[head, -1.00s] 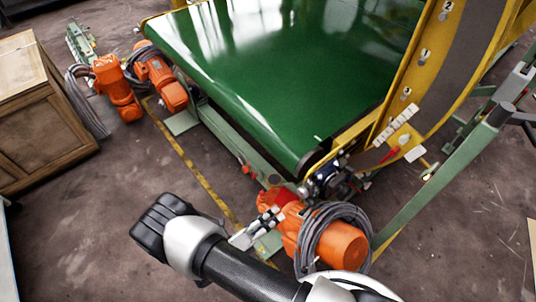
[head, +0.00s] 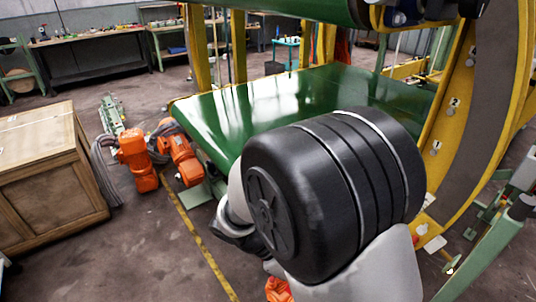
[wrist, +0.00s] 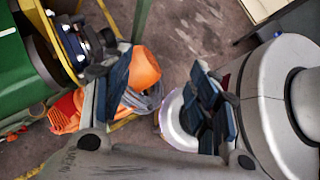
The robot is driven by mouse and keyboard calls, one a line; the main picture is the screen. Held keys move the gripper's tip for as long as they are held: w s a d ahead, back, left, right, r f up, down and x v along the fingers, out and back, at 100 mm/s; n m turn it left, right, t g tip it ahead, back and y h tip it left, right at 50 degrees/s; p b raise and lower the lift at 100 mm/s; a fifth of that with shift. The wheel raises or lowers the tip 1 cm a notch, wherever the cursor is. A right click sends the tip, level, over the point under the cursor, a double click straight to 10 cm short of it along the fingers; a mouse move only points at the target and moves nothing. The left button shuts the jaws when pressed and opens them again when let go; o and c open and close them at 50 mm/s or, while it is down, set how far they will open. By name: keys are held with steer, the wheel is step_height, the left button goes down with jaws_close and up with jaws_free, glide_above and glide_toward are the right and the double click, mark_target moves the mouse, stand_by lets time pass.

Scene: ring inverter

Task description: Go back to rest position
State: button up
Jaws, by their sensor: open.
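My gripper (wrist: 162,88) shows in the wrist view with its two dark-padded fingers spread apart and nothing between them. Behind the left finger, an orange motor (wrist: 142,70) with a grey cable coil shows lower down by the green machine. In the head view my raised arm, with a large black joint, fills the middle and lower right; my gripper is not seen there. Rounded grey and white parts of my own arm stand close to the right finger in the wrist view.
A green conveyor belt (head: 225,115) with a yellow frame (head: 492,110) lies behind my arm. A wooden crate (head: 45,170) and orange motors (head: 137,160) stand at left. Workbenches (head: 90,55) line the back. Floor (head: 130,250) at lower left is clear.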

steer(key=s+d+r+m+t+y, duration=0.2)
steer(key=s+r+m+t+y, duration=0.4)
steer(key=r+m, duration=0.8)
steer(key=shift+s+d+m+y, duration=0.15)
steer(key=shift+s+m+y, duration=1.65)
steer(key=shift+s, duration=0.9)
